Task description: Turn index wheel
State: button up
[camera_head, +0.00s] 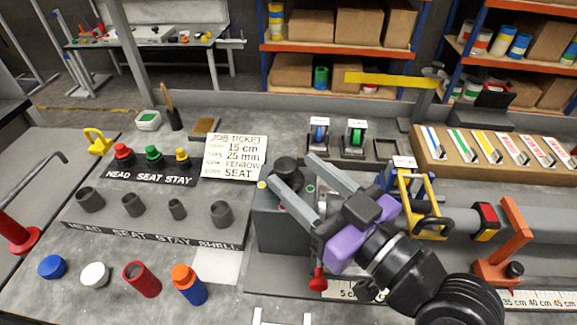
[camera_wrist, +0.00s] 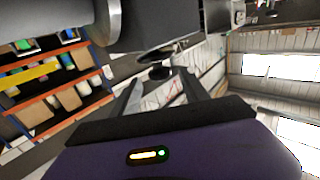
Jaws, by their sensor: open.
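A dark round knob (camera_head: 287,169), which seems to be the index wheel, stands at the back left of a dark grey box (camera_head: 275,222) in the head view. My gripper (camera_head: 291,171) reaches in from the lower right, its two grey fingers spread apart, with the knob showing between their tips. In the wrist view the dark knob (camera_wrist: 157,72) shows between and beyond the open fingers (camera_wrist: 160,88). I cannot tell whether either finger touches it. My purple gripper body hides part of the box and the fixture behind it.
A grey tube with a yellow clamp (camera_head: 430,200) and an orange stand (camera_head: 507,245) lies to the right. A job ticket (camera_head: 232,157) and dark sockets (camera_head: 178,209) stand left. Coloured cylinders (camera_head: 141,279) line the front left.

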jog(key=shift+v, duration=2.1)
